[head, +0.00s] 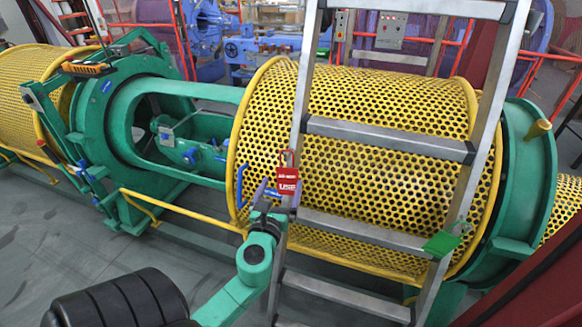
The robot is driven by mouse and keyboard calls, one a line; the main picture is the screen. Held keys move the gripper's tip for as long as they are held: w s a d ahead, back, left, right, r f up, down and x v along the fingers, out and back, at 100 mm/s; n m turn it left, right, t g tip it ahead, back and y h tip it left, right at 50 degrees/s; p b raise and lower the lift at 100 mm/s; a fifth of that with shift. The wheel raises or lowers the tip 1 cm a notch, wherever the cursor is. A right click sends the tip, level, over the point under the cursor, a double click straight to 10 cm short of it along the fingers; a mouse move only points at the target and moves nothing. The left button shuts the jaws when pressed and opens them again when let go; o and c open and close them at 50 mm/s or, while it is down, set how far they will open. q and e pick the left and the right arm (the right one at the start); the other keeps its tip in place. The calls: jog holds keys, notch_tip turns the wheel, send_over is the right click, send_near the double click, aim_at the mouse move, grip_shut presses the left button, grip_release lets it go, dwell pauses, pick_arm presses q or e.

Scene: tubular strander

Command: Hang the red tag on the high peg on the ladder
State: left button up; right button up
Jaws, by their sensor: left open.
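The red tag (287,181), with white lettering, is at the left rail of the aluminium ladder (388,138), in front of the yellow perforated drum. A small red and grey piece shows at its top; I cannot tell whether a peg carries it. My left gripper (268,194) is open, just left of the red tag and close to it. I cannot tell whether its fingers touch the tag. A green tag (441,244) hangs at the ladder's right rail, lower down. I cannot make out the high peg clearly. My right gripper is not in view.
The yellow perforated drum (385,205) stands right behind the ladder, with a green machine frame (125,115) to the left. A yellow rail (180,211) runs low in front of the frame. Grey floor (60,240) is open at the lower left.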

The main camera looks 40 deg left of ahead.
aim_at(282, 168)
pick_arm(q)
jog(key=p+x, duration=0.1)
jog(key=x, duration=0.9)
jog(key=shift+w+a+f, duration=0.1)
jog(key=shift+w+a, duration=0.05)
jog(key=shift+w, duration=0.15)
jog(key=c, duration=1.2)
jog(key=shift+r+p, duration=1.4)
jog(key=shift+p, duration=0.1)
jog(key=shift+s+f, duration=0.1)
jog(key=shift+a+v, duration=0.15)
jog(key=shift+v, duration=1.2)
jog(key=shift+a+v, duration=0.15)
jog(key=shift+v, duration=1.25)
jog(key=v, duration=0.3)
jog(key=shift+s+a, duration=0.1)
jog(key=shift+s, duration=0.3)
